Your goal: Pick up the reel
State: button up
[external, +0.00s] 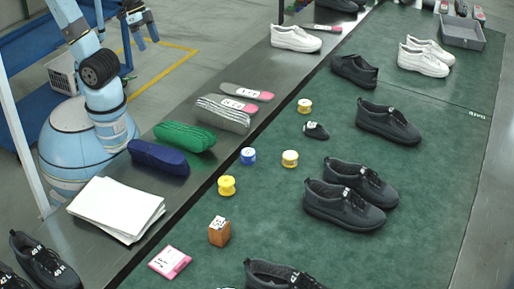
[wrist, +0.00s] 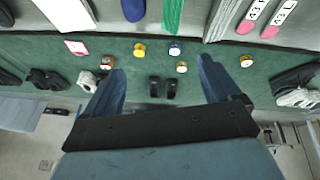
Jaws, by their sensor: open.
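Several small reels lie on the green mat. In the external view there is a yellow reel (external: 227,185), a blue one (external: 248,155), a yellow-and-white one (external: 290,158) and another yellow one (external: 304,106) farther back. The wrist view shows a yellow reel (wrist: 140,50), the blue reel (wrist: 174,48), a yellow one below it (wrist: 181,67) and one at the right (wrist: 246,61). My gripper (external: 147,42) is raised at the upper left, away from the reels. In the wrist view my gripper (wrist: 161,67) has its fingers wide apart, with nothing between them.
A grey metal strip beside the green mat (external: 390,178) bears white sheets (external: 115,207), blue (external: 158,157) and green (external: 185,136) bundles and insoles (external: 246,91). A brown block (external: 219,232) and pink-edged card (external: 169,262) lie nearer. Dark shoes (external: 345,200) stand right.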

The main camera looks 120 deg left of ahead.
jog(key=w+a+f+n+h, duration=0.2)
jog(key=w+a+f+n, duration=0.15)
jog(key=w+a, duration=0.4)
jog(key=w+a+f+n+h, duration=0.1)
jog(key=w+a+f+n, duration=0.3)
jog(key=w, duration=0.7)
jog(key=w+a+f+n+h, duration=0.2)
jog(key=w+a+n, duration=0.35)
jog(key=w, duration=0.35)
jog(key=w+a+f+n+t+h, duration=0.1)
jog(key=w+a+f+n, duration=0.2)
jog(key=a+f, duration=0.35)
jog(key=w+a+f+n+t+h, duration=0.1)
jog(key=w+a+f+n, duration=0.25)
jog(key=a, duration=0.55)
jog(key=n+t, duration=0.4)
jog(key=n, duration=0.3)
send_near(308, 109)
jog(key=v, duration=0.4)
jog(key=shift+s+r, duration=0.1)
jog(key=shift+s, duration=0.05)
jog(key=shift+t, duration=0.3)
jog(key=x, duration=0.8)
jog(key=shift+f, duration=0.25)
jog(key=shift+x, duration=2.7)
jog(key=shift+f, duration=0.2)
